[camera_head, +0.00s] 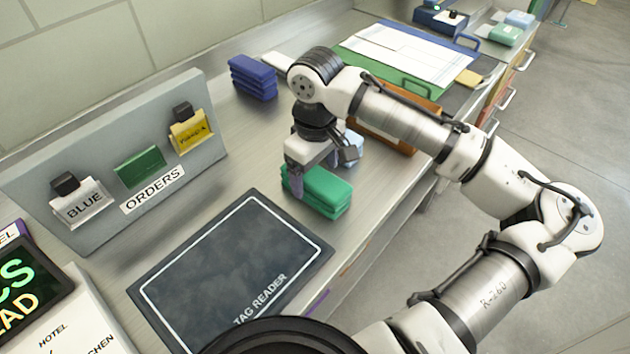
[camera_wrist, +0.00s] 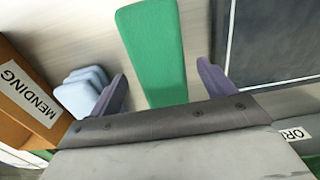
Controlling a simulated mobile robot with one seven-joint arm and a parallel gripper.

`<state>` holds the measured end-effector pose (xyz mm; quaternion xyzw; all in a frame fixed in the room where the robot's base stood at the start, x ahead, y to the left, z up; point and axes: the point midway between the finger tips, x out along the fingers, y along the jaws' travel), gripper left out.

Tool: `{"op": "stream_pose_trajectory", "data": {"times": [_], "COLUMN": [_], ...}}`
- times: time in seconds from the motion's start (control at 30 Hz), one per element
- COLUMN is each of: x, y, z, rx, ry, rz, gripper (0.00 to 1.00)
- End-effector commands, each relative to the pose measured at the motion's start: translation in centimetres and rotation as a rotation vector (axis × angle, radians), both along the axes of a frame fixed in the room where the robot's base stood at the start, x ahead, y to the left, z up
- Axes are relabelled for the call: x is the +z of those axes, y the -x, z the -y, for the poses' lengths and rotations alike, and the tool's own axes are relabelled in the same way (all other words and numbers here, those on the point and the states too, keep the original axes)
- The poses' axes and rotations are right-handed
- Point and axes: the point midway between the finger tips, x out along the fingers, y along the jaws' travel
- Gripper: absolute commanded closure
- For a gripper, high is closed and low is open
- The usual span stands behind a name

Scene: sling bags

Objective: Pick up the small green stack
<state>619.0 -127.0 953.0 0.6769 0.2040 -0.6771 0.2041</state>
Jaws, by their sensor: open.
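The small green stack (camera_head: 318,188) lies on the metal counter, just beyond the dark tag reader mat. It looks like several flat green pieces laid on one another. My gripper (camera_head: 320,178) is over the stack, pointing down. In the wrist view the green stack (camera_wrist: 155,50) runs between the two purple-grey fingers of my gripper (camera_wrist: 162,85), with a gap on each side. The jaws are open and hold nothing. I cannot tell how far down the fingers reach beside the stack.
A light blue stack (camera_wrist: 82,92) sits close outside the left finger in the wrist view. The orange-brown box marked MENDING (camera_wrist: 28,95) stands beyond it. The tag reader mat (camera_head: 232,275) is bare. A dark blue stack (camera_head: 253,77) and the orders board (camera_head: 115,165) stand along the wall.

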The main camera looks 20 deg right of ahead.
Motion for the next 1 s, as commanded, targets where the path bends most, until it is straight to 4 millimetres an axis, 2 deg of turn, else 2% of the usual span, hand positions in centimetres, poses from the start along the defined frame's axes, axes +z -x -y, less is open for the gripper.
{"op": "stream_pose_trajectory", "data": {"times": [0.23, 0.5, 0.9, 1.0], "x": [-2.8, -3.2, -3.1, -3.1], "y": [0.3, 0.3, 0.3, 0.2], "z": [-0.2, -0.2, -0.2, -0.2], "rx": [0.0, 0.001, 0.001, 0.001], "ry": [-0.001, -0.001, -0.001, -0.001], "rz": [-0.001, 0.001, 0.001, 0.001], "gripper": [0.18, 0.19, 0.71, 0.71]}}
